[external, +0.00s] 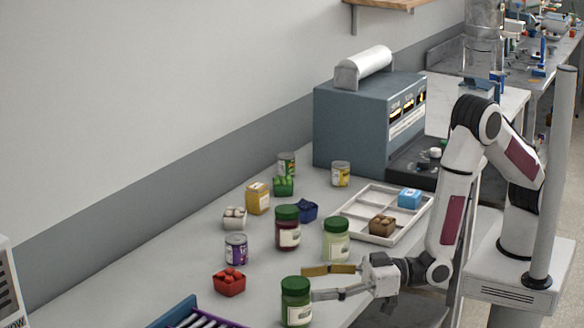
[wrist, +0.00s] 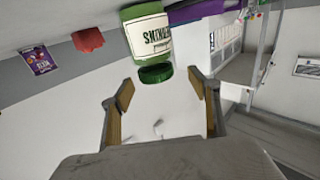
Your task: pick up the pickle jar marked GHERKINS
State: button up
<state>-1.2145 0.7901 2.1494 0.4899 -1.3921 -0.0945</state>
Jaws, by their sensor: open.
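A green jar with a green lid (external: 296,303) stands at the front edge of the counter. In the wrist view the jar (wrist: 150,38) appears upside down, its cream label partly readable as ending in "KINS". My gripper (external: 314,282) is open and empty, its fingers pointing at the jar. In the wrist view the open fingers (wrist: 162,90) lie on either side of the line to the lid, with the jar just beyond the tips. A dark red jar (external: 288,230) and a pale green jar (external: 336,240) stand farther back.
A red carton (external: 229,283) and purple can (external: 236,250) stand left of the jar. A blue and purple rack (external: 180,314) is at the lower left. A white divided tray (external: 356,205) lies behind my gripper, near the blue-grey machine (external: 362,125).

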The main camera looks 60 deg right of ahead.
aim_at(295, 283)
jog(key=shift+w+a+r, duration=0.1)
jog(key=shift+w+a, duration=0.25)
jog(key=shift+w, duration=0.3)
jog(key=shift+w+a, duration=0.3)
jog(key=shift+w, duration=0.3)
jog(key=shift+x, duration=0.95)
jog(key=shift+c, duration=0.3)
jog(key=c, duration=1.6)
jog(key=shift+r, duration=0.15)
jog(key=shift+r, duration=4.9)
